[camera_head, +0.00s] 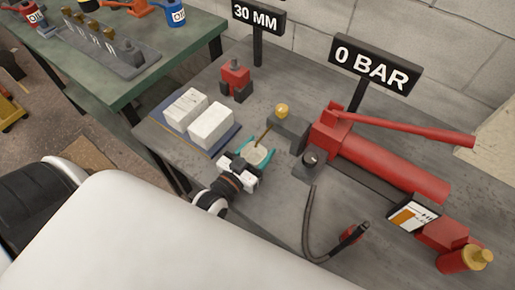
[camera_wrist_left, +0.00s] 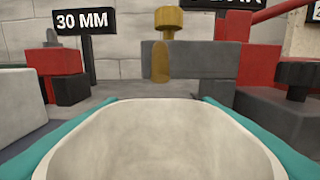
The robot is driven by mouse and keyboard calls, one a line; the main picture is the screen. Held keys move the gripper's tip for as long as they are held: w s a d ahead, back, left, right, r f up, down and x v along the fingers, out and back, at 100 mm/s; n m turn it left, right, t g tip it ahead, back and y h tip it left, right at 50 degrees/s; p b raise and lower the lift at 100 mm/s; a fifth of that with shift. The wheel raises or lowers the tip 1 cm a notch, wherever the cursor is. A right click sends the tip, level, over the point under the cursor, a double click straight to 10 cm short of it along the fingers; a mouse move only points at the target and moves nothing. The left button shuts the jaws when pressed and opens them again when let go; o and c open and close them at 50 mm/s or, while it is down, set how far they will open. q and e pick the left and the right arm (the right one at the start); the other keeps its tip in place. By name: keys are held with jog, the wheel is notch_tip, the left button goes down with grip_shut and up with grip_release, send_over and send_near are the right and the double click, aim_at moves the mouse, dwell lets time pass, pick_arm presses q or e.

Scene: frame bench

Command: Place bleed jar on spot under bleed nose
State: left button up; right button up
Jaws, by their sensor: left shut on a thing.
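My left gripper (camera_head: 255,157) is shut on the bleed jar (camera_head: 258,153), a pale, whitish jar between teal fingers. In the left wrist view the jar (camera_wrist_left: 160,142) fills the foreground, with a teal finger on each side. The bleed nose (camera_head: 263,136) is a thin brass spout on a dark grey block with a brass knob (camera_head: 281,111). In the wrist view the nose (camera_wrist_left: 160,62) shows beyond the jar, near the jar's middle line. In the head view the nose's tip is close to the jar's far rim. The spot under the nose cannot be made out. My right gripper is not in view.
A red pump (camera_head: 375,160) with a long handle stands right of the block, beside a "0 BAR" sign (camera_head: 374,68). Two white blocks (camera_head: 210,126) lie on a blue mat to the left. A red-and-black device (camera_head: 236,80) stands behind. A black hose (camera_head: 308,225) lies in front.

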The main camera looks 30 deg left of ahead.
pick_arm(q)
jog(key=shift+s, duration=0.1)
jog(key=shift+f, duration=0.15)
jog(key=o, duration=1)
jog(key=shift+s+r, duration=0.1)
jog(key=shift+r, duration=0.1)
jog(key=s, duration=0.4)
jog(key=s+a, duration=0.1)
jog(key=s, duration=0.6)
jog(key=shift+s+a, duration=0.35)
